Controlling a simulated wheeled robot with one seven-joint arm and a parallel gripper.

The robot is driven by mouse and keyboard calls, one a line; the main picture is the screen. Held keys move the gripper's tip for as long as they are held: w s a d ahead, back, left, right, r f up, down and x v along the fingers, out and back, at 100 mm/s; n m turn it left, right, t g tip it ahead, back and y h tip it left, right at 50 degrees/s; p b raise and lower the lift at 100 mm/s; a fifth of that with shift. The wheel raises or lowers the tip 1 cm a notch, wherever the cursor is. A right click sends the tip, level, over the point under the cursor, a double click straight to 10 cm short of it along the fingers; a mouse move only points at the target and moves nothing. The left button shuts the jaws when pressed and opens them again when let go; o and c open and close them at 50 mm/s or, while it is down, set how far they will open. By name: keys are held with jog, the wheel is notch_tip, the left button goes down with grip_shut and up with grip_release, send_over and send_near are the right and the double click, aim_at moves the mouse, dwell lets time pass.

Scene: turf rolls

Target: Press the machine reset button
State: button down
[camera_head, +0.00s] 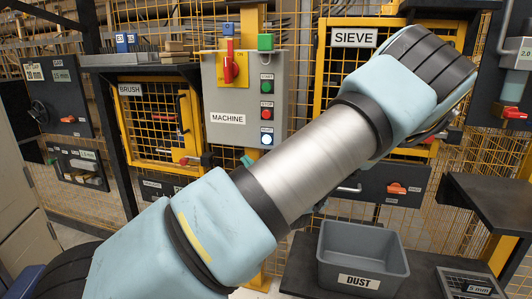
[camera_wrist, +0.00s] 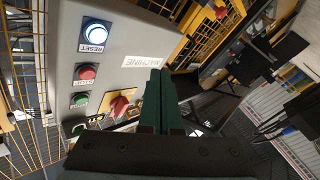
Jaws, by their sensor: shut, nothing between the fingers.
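The reset button (camera_head: 266,139) is a lit white-blue round button at the lower right of the grey machine panel (camera_head: 225,95), under the red stop button (camera_head: 266,114) and green start button (camera_head: 266,87). In the wrist view the panel is upside down and the reset button (camera_wrist: 94,34) shows at upper left, uncovered. My gripper (camera_wrist: 158,72) has its dark green fingers together and empty. They appear to the right of the button and apart from it; their distance to the panel is unclear. In the head view my arm hides most of the gripper.
A red rotary switch (camera_head: 230,66) sticks out from the panel's upper part. Yellow mesh cages marked BRUSH (camera_head: 158,120) and SIEVE flank the panel. A grey DUST bin (camera_head: 361,258) stands below on a dark shelf.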

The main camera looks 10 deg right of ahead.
jog(key=shift+s+d+r+t, duration=0.8)
jog(key=shift+d+r+t, duration=0.2)
jog(key=shift+d, duration=0.1)
jog(key=w+d+b, duration=0.1)
jog(key=w+d, duration=0.3)
jog(key=w, duration=0.3)
jog(key=shift+w, duration=0.4)
jog(key=shift+w+d+f, duration=0.1)
jog(key=shift+d+f, duration=0.05)
dwell(1.2)
jog(key=shift+w+d+b, duration=0.15)
jog(key=shift+w+b, duration=0.1)
jog(key=shift+b, duration=0.15)
